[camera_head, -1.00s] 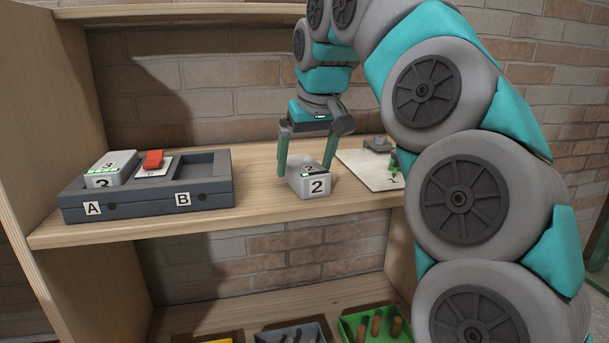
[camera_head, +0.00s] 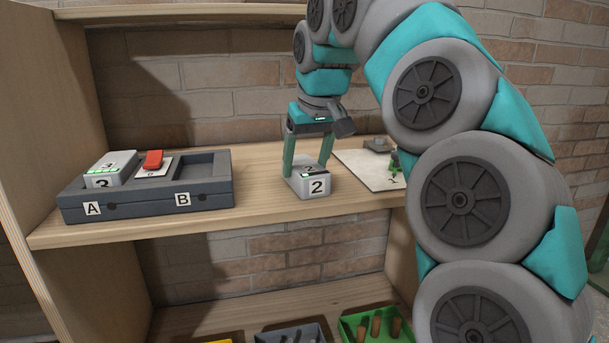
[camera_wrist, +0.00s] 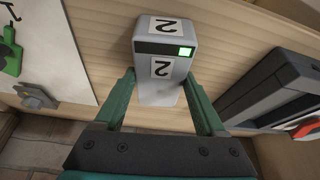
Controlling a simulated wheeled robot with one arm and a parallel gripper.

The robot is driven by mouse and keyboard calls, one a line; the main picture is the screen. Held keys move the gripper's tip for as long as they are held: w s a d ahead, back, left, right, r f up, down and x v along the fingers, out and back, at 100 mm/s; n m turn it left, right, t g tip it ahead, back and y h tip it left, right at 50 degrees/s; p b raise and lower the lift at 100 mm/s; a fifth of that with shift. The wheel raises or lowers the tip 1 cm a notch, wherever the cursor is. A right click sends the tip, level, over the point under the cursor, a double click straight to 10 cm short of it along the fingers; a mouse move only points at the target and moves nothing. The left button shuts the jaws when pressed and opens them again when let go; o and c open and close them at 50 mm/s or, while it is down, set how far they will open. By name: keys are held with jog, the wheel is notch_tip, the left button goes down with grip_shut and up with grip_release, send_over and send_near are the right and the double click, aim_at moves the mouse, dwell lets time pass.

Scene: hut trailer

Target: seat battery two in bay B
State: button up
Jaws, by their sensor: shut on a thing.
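Battery two (camera_head: 315,186) is a light grey block marked 2 with a green light, resting on the wooden shelf right of the charger. It also shows in the wrist view (camera_wrist: 160,88). My gripper (camera_head: 307,168) is shut on it, one green finger on each side; the wrist view shows both fingers (camera_wrist: 160,78) against its sides. The dark grey charger (camera_head: 145,206) has bays labelled A and B. Battery three (camera_head: 103,180) sits in bay A. Bay B (camera_head: 200,166) shows an open recess. A red piece on a white tag (camera_head: 153,160) lies at its left side.
A white sheet (camera_head: 365,172) with a small grey part and a green item (camera_head: 395,160) lies right of battery two. Bare shelf separates battery and charger. A brick wall is behind, a side panel at left. Bins, one green (camera_head: 352,328), stand below.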

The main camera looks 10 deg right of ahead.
grip_shut()
jog(key=shift+r, duration=0.15)
